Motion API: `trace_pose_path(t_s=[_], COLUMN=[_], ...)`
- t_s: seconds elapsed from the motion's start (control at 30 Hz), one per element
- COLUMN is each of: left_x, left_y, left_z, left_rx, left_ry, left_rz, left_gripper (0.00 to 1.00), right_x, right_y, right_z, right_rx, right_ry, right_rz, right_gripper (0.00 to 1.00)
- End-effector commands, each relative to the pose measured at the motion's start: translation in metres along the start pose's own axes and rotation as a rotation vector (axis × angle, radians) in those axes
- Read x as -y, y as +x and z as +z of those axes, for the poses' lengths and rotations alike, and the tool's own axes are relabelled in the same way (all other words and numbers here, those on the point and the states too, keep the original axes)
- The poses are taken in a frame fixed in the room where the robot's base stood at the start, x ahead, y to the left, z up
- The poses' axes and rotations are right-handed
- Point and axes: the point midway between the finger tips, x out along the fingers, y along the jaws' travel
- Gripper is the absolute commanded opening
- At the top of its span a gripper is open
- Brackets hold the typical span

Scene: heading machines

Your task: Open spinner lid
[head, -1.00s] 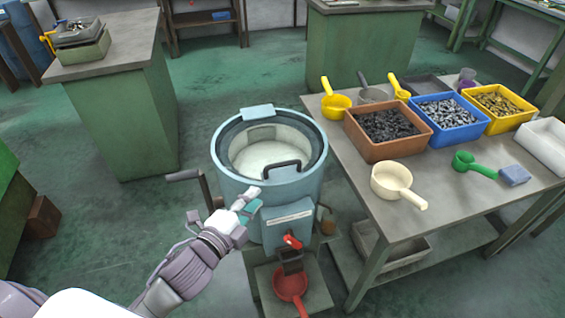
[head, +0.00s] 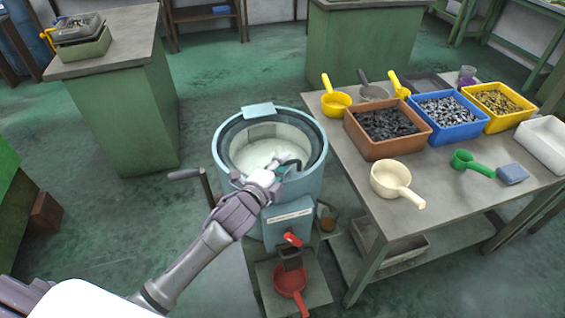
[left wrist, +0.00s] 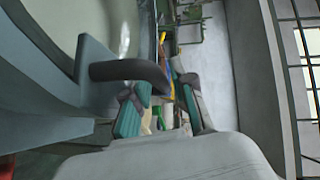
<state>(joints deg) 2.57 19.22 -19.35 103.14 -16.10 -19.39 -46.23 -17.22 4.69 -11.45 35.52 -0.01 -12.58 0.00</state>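The spinner (head: 222,157) is a round, light blue machine with an open-looking top and a pale inner bowl. I cannot make out a separate solid lid; any lid there may be clear. A dark curved handle (left wrist: 128,72) stands at the front of its top. In the head view, my left gripper (head: 281,169) is at this handle and partly hides it. In the left wrist view, the two teal-padded fingers are apart, with the handle's curved end just in front of their tips. I cannot tell whether they touch. My right gripper is in neither view.
A crank (head: 186,174) sticks out at the spinner's left. A red scoop (head: 290,281) sits below its spout. The table (head: 440,205) at the right holds brown (head: 372,148), blue and yellow bins of parts, plus several scoops.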

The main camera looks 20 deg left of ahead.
Motion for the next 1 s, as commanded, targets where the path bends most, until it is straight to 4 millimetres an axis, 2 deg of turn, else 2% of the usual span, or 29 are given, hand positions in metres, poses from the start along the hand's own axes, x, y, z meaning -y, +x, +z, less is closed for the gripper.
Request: trace_pose_path(t_s=[0.23, 0.4, 0.8, 1.0], left_x=[0.0, 0.0, 0.001, 0.023], left_y=[0.001, 0.001, 0.001, 0.01], left_z=[0.0, 0.0, 0.0, 0.0], left_rx=[0.0, 0.0, 0.0, 0.001], left_ry=[0.0, 0.0, -0.001, -0.026], left_rz=[0.001, 0.001, 0.003, 0.027], left_gripper=[0.25, 0.0, 0.0, 0.0], right_x=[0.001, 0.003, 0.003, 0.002], right_y=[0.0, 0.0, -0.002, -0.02], right_z=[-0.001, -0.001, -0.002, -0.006], right_rx=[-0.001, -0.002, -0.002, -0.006], right_ry=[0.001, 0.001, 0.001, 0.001], right_rz=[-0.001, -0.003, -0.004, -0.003], right_gripper=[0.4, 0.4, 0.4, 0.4])
